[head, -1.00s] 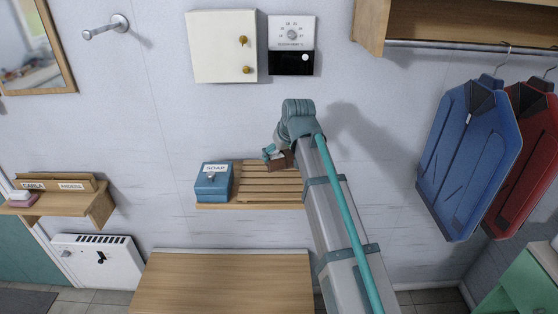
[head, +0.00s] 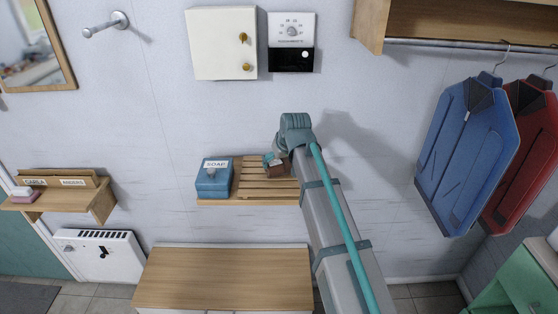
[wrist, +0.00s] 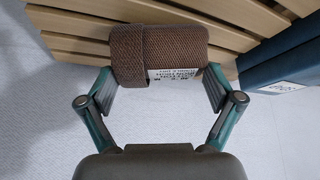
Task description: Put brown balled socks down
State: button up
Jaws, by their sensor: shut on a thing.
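The brown balled socks (wrist: 165,50) sit between the fingertips of my gripper (wrist: 160,88) in the wrist view, with a white printed label on their near side. My gripper is shut on them. In the head view the socks (head: 276,171) show small and brown, in front of the slatted wooden shelf (head: 252,177), partly hidden by my arm. In the wrist view the shelf slats (wrist: 75,47) lie right behind the socks. I cannot tell whether the socks touch the slats.
A blue soap box (head: 213,180) stands on the shelf's left end; its blue side (wrist: 280,75) shows at right in the wrist view. Bare slats lie between box and socks. A wooden bench top (head: 225,278) is below. A white cabinet (head: 222,44) hangs above.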

jog(key=o, duration=0.9)
jog(key=shift+o, duration=0.2)
jog(key=shift+r, duration=0.15)
jog(key=b+v, duration=0.2)
jog(key=v, duration=1)
jog(key=shift+b, duration=0.3)
